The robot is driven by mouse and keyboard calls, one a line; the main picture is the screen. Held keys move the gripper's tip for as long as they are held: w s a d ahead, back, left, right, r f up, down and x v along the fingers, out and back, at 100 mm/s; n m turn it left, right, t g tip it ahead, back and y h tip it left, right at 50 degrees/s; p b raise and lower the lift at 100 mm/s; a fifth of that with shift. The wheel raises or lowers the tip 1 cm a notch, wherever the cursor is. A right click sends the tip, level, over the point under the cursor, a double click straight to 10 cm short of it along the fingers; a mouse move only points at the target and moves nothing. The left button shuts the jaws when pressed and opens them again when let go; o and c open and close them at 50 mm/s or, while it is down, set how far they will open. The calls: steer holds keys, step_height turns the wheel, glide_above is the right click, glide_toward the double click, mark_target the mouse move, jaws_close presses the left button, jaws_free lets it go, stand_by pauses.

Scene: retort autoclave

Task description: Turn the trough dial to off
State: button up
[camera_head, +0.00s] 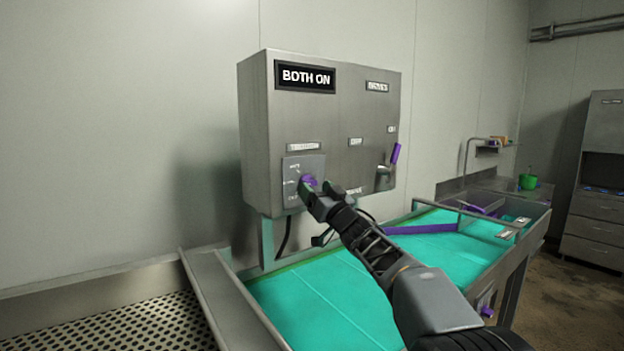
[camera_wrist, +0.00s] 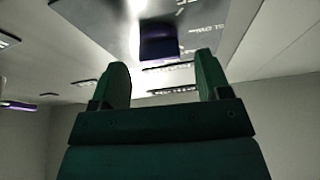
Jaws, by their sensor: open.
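A grey control box (camera_head: 320,135) hangs on the wall, and its black sign (camera_head: 305,77) reads "BOTH ON". A dial with a purple knob (camera_head: 309,181) sits on a plate (camera_head: 292,190) at the box's lower left. The small label above it and the position marks are too blurred to read surely. My gripper (camera_head: 322,194) is at this dial and partly covers it. In the wrist view, the fingers (camera_wrist: 162,80) are open and the purple knob (camera_wrist: 159,42) stands just beyond the gap between them. I cannot tell whether they touch it.
A purple-handled lever (camera_head: 395,154) sticks out at the box's right side. Below the box is a trough (camera_head: 320,300) with a turquoise surface. A purple bar (camera_head: 425,229) lies across it. A green cup (camera_head: 528,182) stands at the back right.

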steer(key=shift+p+x, duration=0.4)
steer(key=shift+x, duration=1)
steer(key=shift+c, duration=0.2)
steer(key=c, duration=0.9)
